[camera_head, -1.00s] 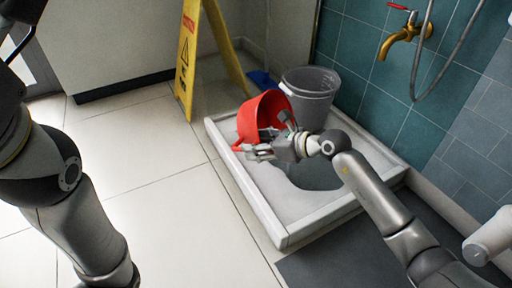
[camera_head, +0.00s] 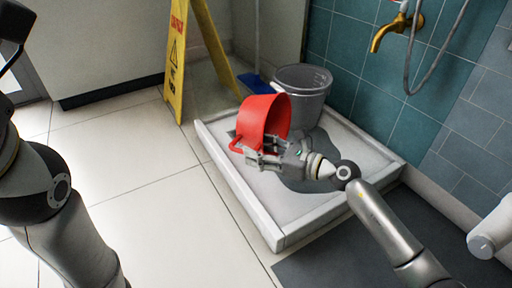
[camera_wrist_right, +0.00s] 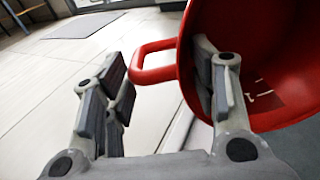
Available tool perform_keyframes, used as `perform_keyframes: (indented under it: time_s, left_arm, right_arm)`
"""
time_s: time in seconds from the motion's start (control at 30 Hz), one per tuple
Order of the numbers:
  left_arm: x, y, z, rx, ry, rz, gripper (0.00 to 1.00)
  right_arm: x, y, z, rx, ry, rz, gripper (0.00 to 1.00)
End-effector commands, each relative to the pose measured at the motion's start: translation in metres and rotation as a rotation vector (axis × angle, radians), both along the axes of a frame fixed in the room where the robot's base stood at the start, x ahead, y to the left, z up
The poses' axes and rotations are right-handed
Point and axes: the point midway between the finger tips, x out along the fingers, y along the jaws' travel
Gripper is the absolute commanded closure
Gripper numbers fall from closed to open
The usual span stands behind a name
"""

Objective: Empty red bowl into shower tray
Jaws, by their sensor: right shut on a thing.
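The red bowl (camera_head: 262,116) is in the air over the near left part of the shower tray (camera_head: 236,199), tipped on its side with its opening towards the right. My right gripper (camera_head: 258,151) is shut on the bowl's wall near its red handle (camera_head: 236,146). In the right wrist view, one finger of the gripper (camera_wrist_right: 165,95) is inside the bowl (camera_wrist_right: 270,95) and the other outside, beside the handle (camera_wrist_right: 150,62). A dark grey patch lies on the tray floor; I cannot tell whether it is liquid or shadow. My left gripper is out of view.
A grey bucket (camera_head: 303,91) stands in the tray's back corner. A yellow warning sign (camera_head: 174,62) and a blue broom head (camera_head: 257,84) are behind the tray. A brass tap (camera_head: 391,34) and hose are on the tiled wall. The floor to the left is clear.

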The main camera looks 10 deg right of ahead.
Motion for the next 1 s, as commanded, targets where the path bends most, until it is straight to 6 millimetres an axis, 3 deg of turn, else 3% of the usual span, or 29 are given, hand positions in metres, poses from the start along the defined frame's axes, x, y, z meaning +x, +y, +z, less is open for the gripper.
perform_keyframes:
  time_s: [0.5, 1.0]
  left_arm:
    - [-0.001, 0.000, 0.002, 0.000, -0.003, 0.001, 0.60]
    - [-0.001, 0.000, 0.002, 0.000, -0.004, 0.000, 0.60]
  right_arm:
    - [-0.013, -0.016, -0.013, 0.166, -0.132, -0.003, 1.00]
    - [-0.016, -0.020, -0.014, 0.194, -0.165, -0.006, 1.00]
